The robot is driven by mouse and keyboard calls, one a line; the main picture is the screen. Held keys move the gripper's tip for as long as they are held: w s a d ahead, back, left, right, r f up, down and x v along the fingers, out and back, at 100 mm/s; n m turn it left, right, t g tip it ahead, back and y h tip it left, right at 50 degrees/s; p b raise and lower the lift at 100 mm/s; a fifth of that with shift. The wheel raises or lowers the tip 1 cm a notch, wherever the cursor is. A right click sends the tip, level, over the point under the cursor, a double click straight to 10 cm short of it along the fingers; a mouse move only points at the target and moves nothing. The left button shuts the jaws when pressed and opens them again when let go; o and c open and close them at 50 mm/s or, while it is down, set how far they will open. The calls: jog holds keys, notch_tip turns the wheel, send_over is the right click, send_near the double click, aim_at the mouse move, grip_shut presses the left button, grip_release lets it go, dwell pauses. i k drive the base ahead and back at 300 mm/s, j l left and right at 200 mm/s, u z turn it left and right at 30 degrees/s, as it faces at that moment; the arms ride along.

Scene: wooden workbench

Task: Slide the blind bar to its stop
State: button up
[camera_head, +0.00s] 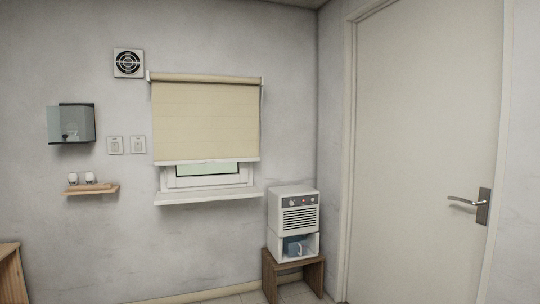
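A cream roller blind (205,120) hangs over a window on the far wall. Its pale bottom bar (208,161) lies level across the lower part of the window. Below the bar, a strip of the window (205,182) and its white frame show, above the white sill (207,196). The upper part of the window is hidden behind the blind. My gripper is not in view, and nothing is seen touching the bar.
A white appliance (294,213) stands on a small wooden stool (289,285) right of the window. A wall shelf (91,190) holds small items at left, below a grey wall box (71,123). A closed door (425,150) is at right. A wooden furniture edge (12,275) shows at lower left.

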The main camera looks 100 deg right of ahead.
aim_at(214, 152)
jog(key=z, duration=3)
jog(key=i+u, duration=0.15)
jog(key=u, duration=0.35)
jog(key=i+l+u, duration=0.15)
jog(key=u, duration=0.3)
jog(key=i+l+u, duration=0.1)
jog(key=u, duration=0.4)
jog(key=i+l+u, duration=0.15)
jog(key=l, duration=0.3)
jog(key=i+l+u, duration=0.15)
jog(key=l, duration=0.3)
jog(key=i+l+u, duration=0.15)
jog(key=l, duration=0.3)
jog(key=i+l+u, duration=0.15)
jog(key=l, duration=0.35)
jog(key=i+l+u, duration=0.15)
jog(key=l, duration=0.35)
